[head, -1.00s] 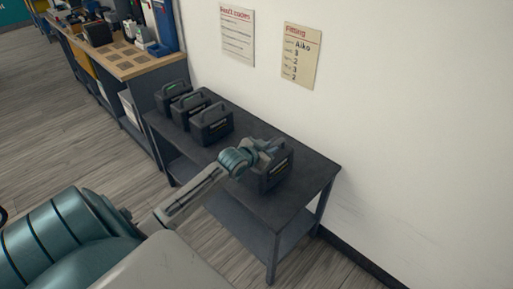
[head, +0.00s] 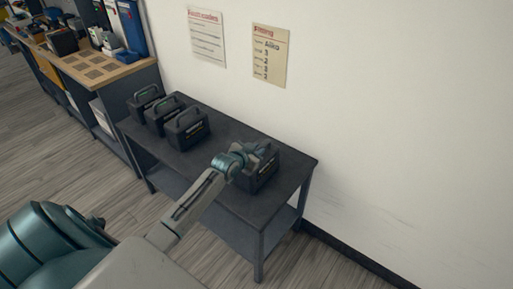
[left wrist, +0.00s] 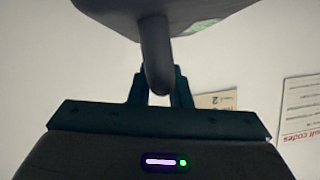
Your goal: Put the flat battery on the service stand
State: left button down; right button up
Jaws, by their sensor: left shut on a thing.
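My left gripper (head: 262,153) is at the handle of a dark box-shaped battery (head: 262,177) near the right end of a dark table (head: 291,168). In the left wrist view the fingers (left wrist: 157,88) are shut around the battery's handle (left wrist: 155,50). The battery body (left wrist: 165,12) fills the top edge there, with a green patch. The battery is upright; I cannot tell whether it touches the tabletop. Its charge does not show. No thing is clearly marked as the service stand. My right gripper is out of view.
Three similar batteries, the nearest (head: 188,130) among them, stand in a row on the table's left part. A wood-topped bench (head: 96,67) with tools is beyond. A fault codes sheet (head: 207,38) and a fitting sheet (head: 269,55) hang on the wall. The table's right end is bare.

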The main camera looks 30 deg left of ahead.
pick_arm(q)
jog(key=c, duration=1.3)
grip_release()
jog(key=shift+s, duration=0.1)
jog(key=shift+c, duration=0.2)
jog(key=v, duration=1.2)
